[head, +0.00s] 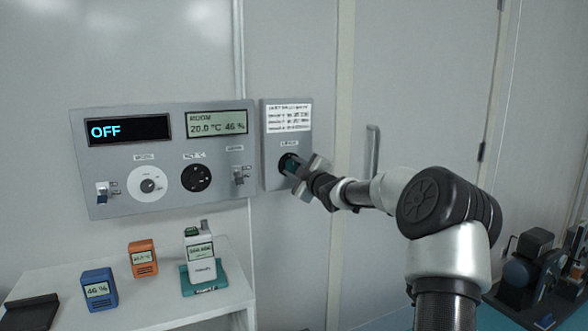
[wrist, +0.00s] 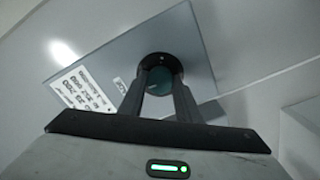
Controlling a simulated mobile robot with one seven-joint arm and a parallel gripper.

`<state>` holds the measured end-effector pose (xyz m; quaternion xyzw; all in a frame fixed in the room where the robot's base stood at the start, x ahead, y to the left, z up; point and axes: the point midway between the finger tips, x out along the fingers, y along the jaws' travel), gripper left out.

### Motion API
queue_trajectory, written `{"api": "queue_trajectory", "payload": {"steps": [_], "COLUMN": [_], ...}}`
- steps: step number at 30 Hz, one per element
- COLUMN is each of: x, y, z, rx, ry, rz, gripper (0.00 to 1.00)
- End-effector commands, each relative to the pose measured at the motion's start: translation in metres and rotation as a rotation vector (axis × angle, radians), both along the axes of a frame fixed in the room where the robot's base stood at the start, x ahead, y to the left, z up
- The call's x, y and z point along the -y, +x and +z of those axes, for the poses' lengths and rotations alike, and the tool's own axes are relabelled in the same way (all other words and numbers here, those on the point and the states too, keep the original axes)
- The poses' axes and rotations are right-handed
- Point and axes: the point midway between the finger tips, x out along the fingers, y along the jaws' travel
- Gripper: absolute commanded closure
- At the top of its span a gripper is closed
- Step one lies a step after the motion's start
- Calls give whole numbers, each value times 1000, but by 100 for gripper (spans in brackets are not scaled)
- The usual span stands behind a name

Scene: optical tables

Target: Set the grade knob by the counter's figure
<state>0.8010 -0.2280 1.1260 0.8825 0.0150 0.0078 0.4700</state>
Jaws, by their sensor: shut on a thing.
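The grade knob (wrist: 158,77) is a dark round knob with a teal face, low on a small grey wall panel (head: 273,168). A printed white label (head: 289,117) with several lines is at the top of that panel, too small to read. My gripper (head: 296,168) reaches in from the right and is shut on the knob; in the wrist view its two fingers (wrist: 158,90) sit on either side of it. The counter (head: 202,262) is a white device with a small screen, standing in a teal cradle (head: 203,288) on the shelf; its figure is too small to read surely.
A larger grey panel (head: 160,195) to the left has a display reading OFF (head: 128,131), a room display with 20.0 °C 46 % (head: 217,124), two dials and two switches. An orange meter (head: 143,258) and a blue meter (head: 99,289) stand on the white shelf (head: 160,309). A door handle (head: 372,150) is behind my arm.

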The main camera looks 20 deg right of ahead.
Motion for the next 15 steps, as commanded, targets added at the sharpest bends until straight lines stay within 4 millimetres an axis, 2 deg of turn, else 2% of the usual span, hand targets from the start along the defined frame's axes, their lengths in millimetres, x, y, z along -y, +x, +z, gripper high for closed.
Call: {"api": "queue_trajectory", "payload": {"steps": [8,15], "x": [0,0], "y": [0,0], "z": [3,5], "rx": [-2,-8], "ry": [75,250], "rz": [1,1], "gripper": [92,92]}}
